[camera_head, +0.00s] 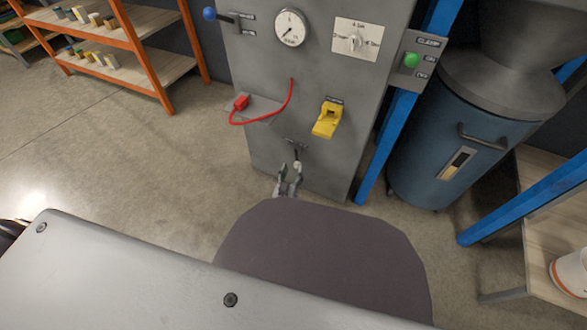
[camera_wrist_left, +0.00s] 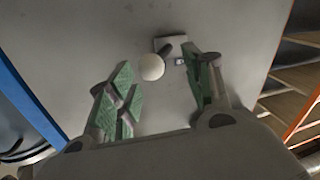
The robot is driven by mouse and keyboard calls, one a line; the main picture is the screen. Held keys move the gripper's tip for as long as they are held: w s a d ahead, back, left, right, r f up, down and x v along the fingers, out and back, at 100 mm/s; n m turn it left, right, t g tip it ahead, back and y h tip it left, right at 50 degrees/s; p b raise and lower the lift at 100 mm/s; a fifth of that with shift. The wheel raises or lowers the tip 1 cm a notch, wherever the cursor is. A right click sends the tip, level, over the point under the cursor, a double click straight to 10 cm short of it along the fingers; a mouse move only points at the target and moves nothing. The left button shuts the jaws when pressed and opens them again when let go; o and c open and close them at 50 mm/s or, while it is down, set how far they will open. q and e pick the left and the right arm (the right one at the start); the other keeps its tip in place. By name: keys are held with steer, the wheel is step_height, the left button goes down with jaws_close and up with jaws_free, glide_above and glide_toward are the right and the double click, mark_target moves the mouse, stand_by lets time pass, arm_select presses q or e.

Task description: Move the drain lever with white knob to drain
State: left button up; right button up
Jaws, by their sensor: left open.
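The drain lever has a dark stem and a white knob (camera_head: 297,164). It sits low on the front of the grey cabinet (camera_head: 262,60) and hangs downward in the head view. A small label plate is at its pivot, too small to read. My left gripper (camera_head: 289,183) is just below the knob in the head view. In the left wrist view the white knob (camera_wrist_left: 152,67) shows between the two green-padded fingers of my open left gripper (camera_wrist_left: 160,72), nearer the left finger. I cannot tell whether either finger touches it. My right gripper is not in view.
Above the lever are a yellow handle (camera_head: 325,121) and a red plug (camera_head: 241,102) with a red cord. A blue drum (camera_head: 440,140) stands to the right.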

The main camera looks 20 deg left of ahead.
arm_select(q)
steer(key=shift+s, duration=2)
